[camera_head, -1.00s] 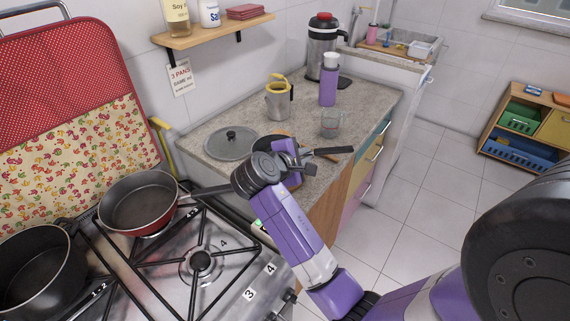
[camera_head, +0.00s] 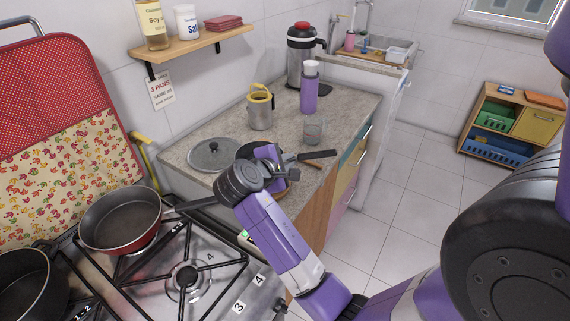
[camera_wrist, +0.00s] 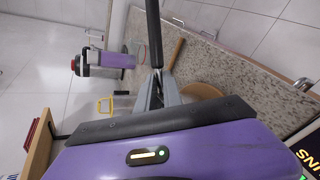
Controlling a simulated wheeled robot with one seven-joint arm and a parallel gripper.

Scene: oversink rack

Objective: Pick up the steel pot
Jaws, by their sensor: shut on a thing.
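My gripper (camera_head: 287,168) is low over the counter and shut on a long dark handle (camera_head: 318,156). In the wrist view the handle (camera_wrist: 153,35) runs up from between the fingers (camera_wrist: 158,88). The vessel behind my wrist is mostly hidden; a dark rim shows, and I cannot tell whether it is the steel pot or whether it is off the counter. A steel vessel (camera_head: 260,113) with a yellow rim and handle stands upright further back, apart from my gripper. A dark pot (camera_head: 28,285) sits on the stove at lower left.
A red pan (camera_head: 120,222) is on the stove (camera_head: 225,280), its handle reaching toward my wrist. A glass lid (camera_head: 213,154), a measuring cup (camera_head: 313,130), a purple bottle (camera_head: 309,92) and a steel jug (camera_head: 302,58) stand on the counter (camera_head: 350,100). A wooden stick lies near the handle.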

